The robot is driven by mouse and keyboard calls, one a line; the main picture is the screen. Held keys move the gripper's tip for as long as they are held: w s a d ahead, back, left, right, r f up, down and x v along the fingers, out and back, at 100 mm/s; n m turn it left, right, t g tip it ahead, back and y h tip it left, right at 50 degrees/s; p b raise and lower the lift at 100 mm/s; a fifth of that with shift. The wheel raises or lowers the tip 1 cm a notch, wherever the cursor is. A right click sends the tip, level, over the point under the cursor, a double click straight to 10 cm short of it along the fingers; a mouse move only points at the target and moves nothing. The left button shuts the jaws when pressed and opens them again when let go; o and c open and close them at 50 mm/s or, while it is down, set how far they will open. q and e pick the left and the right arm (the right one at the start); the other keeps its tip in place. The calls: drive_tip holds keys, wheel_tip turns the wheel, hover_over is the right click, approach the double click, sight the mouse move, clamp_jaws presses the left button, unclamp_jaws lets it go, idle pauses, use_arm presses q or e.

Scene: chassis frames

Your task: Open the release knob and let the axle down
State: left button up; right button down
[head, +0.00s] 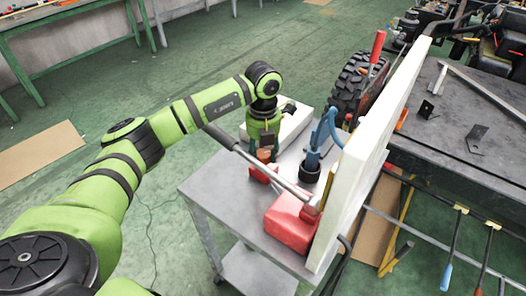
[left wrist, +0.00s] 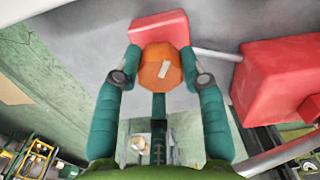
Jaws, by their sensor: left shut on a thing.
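The orange release knob (left wrist: 160,68) is a faceted knob with a pale mark, in front of a small red block (left wrist: 160,27) in the left wrist view. My left gripper (left wrist: 160,76) has its teal fingers on both sides of the knob and is shut on it. In the head view my left gripper (head: 263,150) points down over the grey cart, and the knob (head: 264,156) shows only in part below it. A larger red jack body (head: 292,222) stands nearer, with a long grey bar above it. I cannot make out the axle. My right gripper is not in view.
The grey cart (head: 215,190) carries the red parts and a blue hose-like part (head: 313,160) with a black base. A white upright panel (head: 345,165) borders its right side. A tyre (head: 352,82) stands behind. A dark workbench (head: 450,130) lies right.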

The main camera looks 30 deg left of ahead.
sight(264, 153)
use_arm(q)
drive_tip(key=o, duration=1.1)
drive_tip(key=shift+w, duration=0.1)
drive_tip(key=shift+o, duration=0.2)
wheel_tip(264, 153, up, 12)
drive_tip(key=shift+r, duration=0.1)
